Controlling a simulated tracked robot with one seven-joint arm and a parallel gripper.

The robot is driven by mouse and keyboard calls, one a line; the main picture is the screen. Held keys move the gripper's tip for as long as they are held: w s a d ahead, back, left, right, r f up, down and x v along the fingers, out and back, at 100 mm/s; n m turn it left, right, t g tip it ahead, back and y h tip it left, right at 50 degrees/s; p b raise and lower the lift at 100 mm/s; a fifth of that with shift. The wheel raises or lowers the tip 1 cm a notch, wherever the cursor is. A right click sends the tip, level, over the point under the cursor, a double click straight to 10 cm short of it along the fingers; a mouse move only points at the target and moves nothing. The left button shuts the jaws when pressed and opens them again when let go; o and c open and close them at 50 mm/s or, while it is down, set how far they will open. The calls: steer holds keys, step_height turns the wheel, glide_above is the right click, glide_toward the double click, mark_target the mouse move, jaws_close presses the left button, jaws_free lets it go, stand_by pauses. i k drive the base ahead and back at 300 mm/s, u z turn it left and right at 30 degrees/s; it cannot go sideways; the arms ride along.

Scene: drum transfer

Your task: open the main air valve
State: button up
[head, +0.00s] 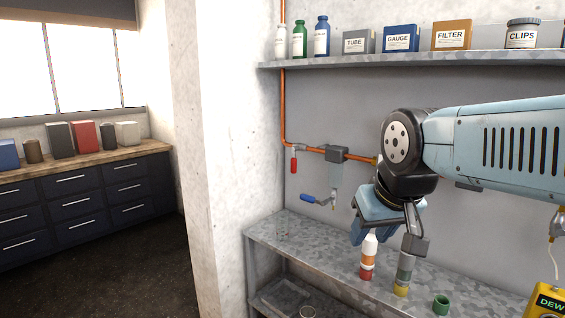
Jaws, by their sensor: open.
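A copper pipe (283,110) runs down the back wall and turns right. On its horizontal run sits a small valve with a red handle (293,165), which hangs straight down, across the pipe. A blue-handled lever (308,198) points left, below a grey filter unit (336,160) on the same pipe. No label shows which one is the main air valve. My gripper (371,236) is open and points down over the metal bench, right of both handles and apart from them. A white-topped bottle with orange and red bands (367,262) stands just below its fingers.
A grey-yellow cylinder (403,275) and green cup (441,304) stand on the bench (330,262). A shelf (400,62) above holds bottles and labelled boxes. A yellow device (547,302) is at lower right. A white pillar (215,150) bounds the left side.

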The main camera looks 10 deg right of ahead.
mark_target(294, 161)
steer(key=z, duration=0.05)
steer(key=i, duration=0.7)
steer(key=u, duration=0.45)
steer(key=k, duration=1.5)
steer(key=z, duration=0.35)
steer(key=i, duration=1.6)
steer(key=u, duration=0.1)
